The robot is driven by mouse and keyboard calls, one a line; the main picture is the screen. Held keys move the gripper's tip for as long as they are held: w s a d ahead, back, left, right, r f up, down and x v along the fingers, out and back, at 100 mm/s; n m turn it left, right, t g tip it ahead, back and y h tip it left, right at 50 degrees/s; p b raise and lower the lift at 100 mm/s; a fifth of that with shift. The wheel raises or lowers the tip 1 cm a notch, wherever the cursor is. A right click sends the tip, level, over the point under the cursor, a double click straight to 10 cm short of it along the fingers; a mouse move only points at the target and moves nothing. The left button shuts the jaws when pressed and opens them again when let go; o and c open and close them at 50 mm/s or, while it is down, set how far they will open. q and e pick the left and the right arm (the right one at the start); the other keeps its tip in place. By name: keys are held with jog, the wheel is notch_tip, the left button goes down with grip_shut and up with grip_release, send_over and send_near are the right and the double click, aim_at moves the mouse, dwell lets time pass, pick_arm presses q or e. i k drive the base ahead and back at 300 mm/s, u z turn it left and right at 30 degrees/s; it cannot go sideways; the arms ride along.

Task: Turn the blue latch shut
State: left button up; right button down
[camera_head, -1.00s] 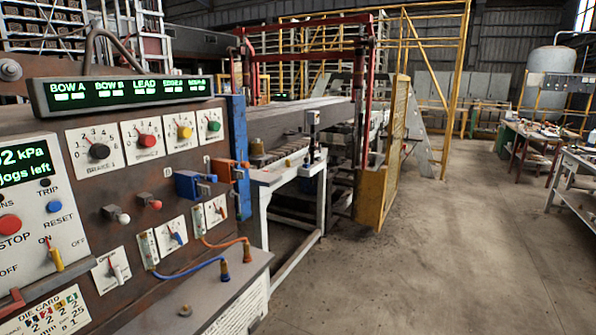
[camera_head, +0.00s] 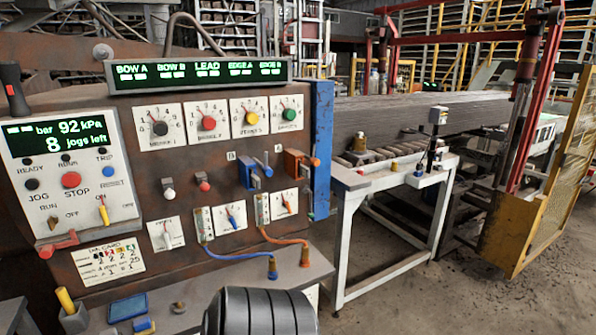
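The blue latch (camera_head: 248,174) is a blue block with short blue handles sticking out to the right. It is mounted on the brown control panel (camera_head: 130,200), left of a similar orange latch (camera_head: 297,164). How far the blue latch is turned is too small to tell. A dark grey ribbed rounded part at the bottom middle of the view looks like part of my own arm. It is well below the latch, and no fingertips show. Neither gripper can be made out.
A sloping grey ledge (camera_head: 322,268) juts out below the panel, with blue and orange cables plugged in there. A blue upright post (camera_head: 322,150) borders the panel on the right. A white-framed conveyor table (camera_head: 345,180) stands beyond it. Open floor (camera_head: 420,300) lies at right.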

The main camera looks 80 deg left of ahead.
aim_at(267, 170)
jog(key=u, duration=0.4)
jog(key=i, duration=0.9)
jog(key=u, duration=1.3)
jog(key=i, duration=0.55)
jog(key=u, duration=0.6)
